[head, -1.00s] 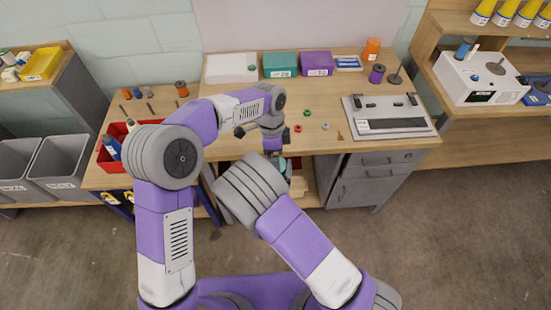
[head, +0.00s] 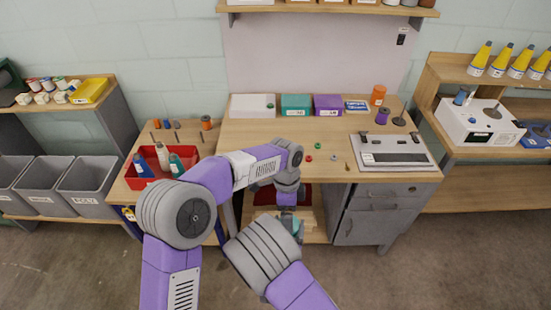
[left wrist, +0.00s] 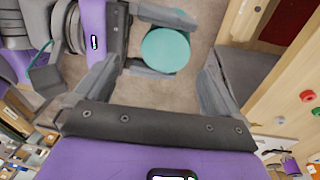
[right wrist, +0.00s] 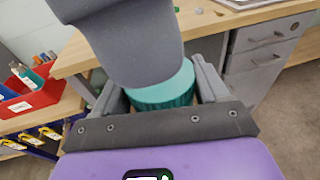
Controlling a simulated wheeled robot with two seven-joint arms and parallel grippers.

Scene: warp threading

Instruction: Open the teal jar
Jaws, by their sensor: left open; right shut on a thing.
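The teal jar is held in the air in front of the workbench. In the left wrist view its round flat teal top (left wrist: 166,50) faces the camera. In the right wrist view its ribbed teal side (right wrist: 165,95) shows between the fingers. My right gripper (right wrist: 158,84) is shut on the jar from the side. My left gripper (left wrist: 160,68) is open above the jar, its fingers spread wide on both sides of the top and apart from it. In the head view the left gripper (head: 287,200) points down and the jar is mostly hidden by my arms.
The workbench (head: 320,128) stands behind, with a grey drawer cabinet (head: 372,215) under its right side. A red bin (head: 140,184) with bottles is at the left. A keyboard-like grey device (head: 392,150) and small rings lie on the bench top.

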